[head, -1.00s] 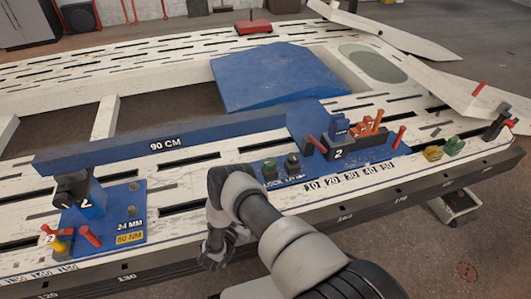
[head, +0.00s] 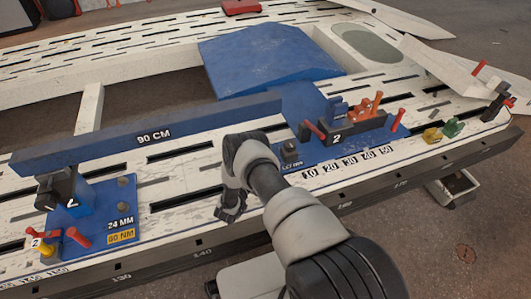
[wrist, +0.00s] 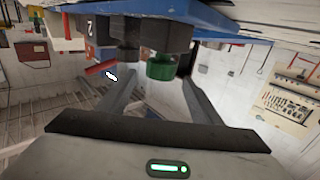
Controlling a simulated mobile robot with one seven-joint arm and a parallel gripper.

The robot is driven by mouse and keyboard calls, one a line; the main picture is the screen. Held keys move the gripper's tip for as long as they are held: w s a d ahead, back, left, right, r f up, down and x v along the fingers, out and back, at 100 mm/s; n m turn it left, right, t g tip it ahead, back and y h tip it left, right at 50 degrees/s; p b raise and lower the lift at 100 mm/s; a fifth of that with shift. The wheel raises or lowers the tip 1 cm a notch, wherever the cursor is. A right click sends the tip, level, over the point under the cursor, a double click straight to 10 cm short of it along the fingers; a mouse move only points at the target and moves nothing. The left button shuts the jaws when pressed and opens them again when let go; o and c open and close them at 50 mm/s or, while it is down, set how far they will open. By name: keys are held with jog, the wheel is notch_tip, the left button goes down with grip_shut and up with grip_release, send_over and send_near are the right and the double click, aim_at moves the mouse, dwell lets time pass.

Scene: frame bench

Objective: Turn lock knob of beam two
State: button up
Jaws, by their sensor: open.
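In the wrist view a green knob (wrist: 161,67) shows ahead, between the two finger lines, below a dark block. A dark knob (wrist: 124,55) is left of it. My gripper (wrist: 159,84) is open with nothing held. Whether the fingers reach around the green knob or stop short, I cannot tell.
A left station (head: 110,215) has red handles and a 24 MM label. The right block carries orange and red handles (head: 372,105). Yellow (head: 431,135) and green (head: 452,128) knobs stand farther right. A large blue ramp (head: 265,60) lies behind.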

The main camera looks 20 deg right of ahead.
jog(key=shift+b+x, duration=0.45)
jog(key=shift+x, duration=2.25)
jog(key=c, duration=1.1)
jog(key=shift+o, duration=0.2)
